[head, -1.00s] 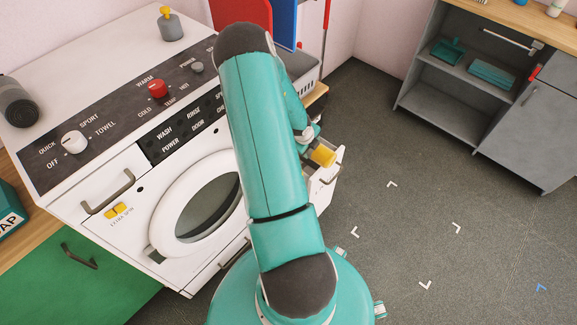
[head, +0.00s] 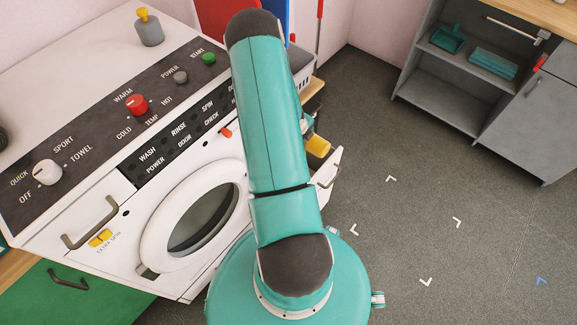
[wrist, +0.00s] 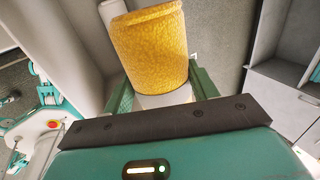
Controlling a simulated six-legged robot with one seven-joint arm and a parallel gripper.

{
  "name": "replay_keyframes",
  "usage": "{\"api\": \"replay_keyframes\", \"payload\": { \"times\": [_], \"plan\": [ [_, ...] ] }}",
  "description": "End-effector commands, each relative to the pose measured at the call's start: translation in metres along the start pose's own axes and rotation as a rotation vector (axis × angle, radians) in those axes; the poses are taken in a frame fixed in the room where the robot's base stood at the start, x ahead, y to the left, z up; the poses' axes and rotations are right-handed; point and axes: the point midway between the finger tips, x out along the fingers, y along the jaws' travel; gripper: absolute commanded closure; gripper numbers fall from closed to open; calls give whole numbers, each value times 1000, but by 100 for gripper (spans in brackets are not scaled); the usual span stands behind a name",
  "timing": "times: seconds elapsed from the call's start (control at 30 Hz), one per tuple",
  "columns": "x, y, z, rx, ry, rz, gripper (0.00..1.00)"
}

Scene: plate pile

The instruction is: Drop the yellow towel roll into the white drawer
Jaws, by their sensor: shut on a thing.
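The yellow towel roll (head: 318,146) is just right of my arm in the head view, over or beside the open white drawer (head: 331,168). Part of the roll is hidden by my arm. In the wrist view the roll (wrist: 150,45) stands upright between the two green fingers of my gripper (wrist: 162,92), which is shut on it. The head view shows little of the gripper behind the arm. I cannot tell whether the roll is inside the drawer or above it.
A white washing machine (head: 115,225) with knobs and a round door stands at left. A grey shelf unit (head: 455,85) stands at the back right. The grey floor (head: 430,220) between is clear.

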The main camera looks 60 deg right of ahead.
Motion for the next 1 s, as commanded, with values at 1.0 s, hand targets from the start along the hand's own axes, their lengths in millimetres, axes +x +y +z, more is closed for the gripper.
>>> {"api": "replay_keyframes", "payload": {
  "times": [1.0],
  "plan": [
    [162, 67, 2, -1, 0, 2, 73]
  ]
}}
